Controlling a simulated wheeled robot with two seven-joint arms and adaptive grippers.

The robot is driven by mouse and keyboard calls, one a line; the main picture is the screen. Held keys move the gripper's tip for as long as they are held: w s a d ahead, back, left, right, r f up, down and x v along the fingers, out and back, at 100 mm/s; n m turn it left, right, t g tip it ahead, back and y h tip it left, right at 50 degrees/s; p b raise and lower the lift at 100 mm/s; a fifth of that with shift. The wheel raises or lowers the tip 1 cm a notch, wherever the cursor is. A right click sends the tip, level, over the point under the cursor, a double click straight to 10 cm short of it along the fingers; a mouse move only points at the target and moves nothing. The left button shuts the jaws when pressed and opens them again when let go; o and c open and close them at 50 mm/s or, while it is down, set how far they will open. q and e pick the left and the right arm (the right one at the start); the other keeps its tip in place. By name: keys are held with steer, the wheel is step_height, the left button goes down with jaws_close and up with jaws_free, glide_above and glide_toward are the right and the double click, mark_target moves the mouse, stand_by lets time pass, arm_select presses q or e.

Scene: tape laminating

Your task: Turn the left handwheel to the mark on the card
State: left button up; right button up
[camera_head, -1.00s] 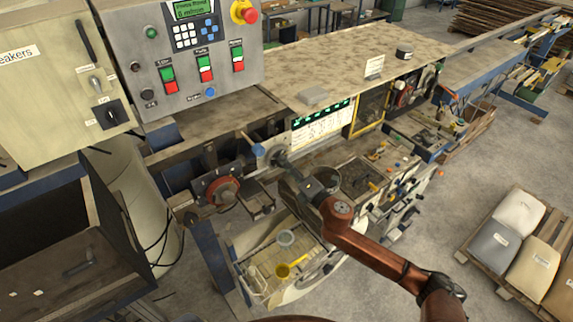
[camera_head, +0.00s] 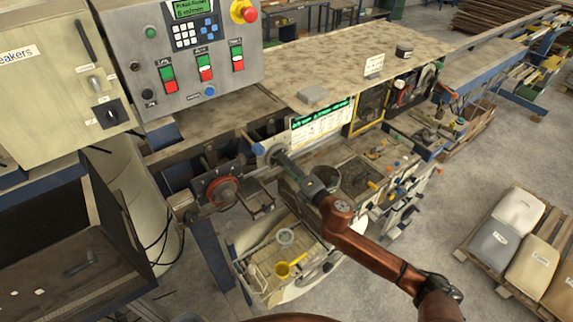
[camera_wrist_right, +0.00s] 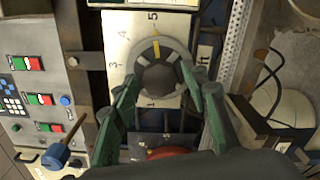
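In the head view a red handwheel (camera_head: 222,191) sits on a dark plate at the left of the machine. Its red edge shows at the bottom of the right wrist view (camera_wrist_right: 168,153). A dark grey round handwheel (camera_wrist_right: 160,77) sits on a pale numbered dial card (camera_wrist_right: 118,45), and a yellow mark (camera_wrist_right: 156,45) stands near the 5. My right gripper (camera_wrist_right: 166,84) has its green fingers apart on both sides of the grey handwheel; contact is unclear. In the head view the right gripper (camera_head: 277,156) hides this wheel. My left gripper is not in view.
A blue-handled lever (camera_head: 258,149) is close to my right gripper. A control panel (camera_head: 190,55) stands behind at the left. A white chart (camera_head: 320,124) is behind the arm.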

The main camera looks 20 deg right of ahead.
steer(key=shift+o, duration=0.4)
steer(key=v, duration=1.2)
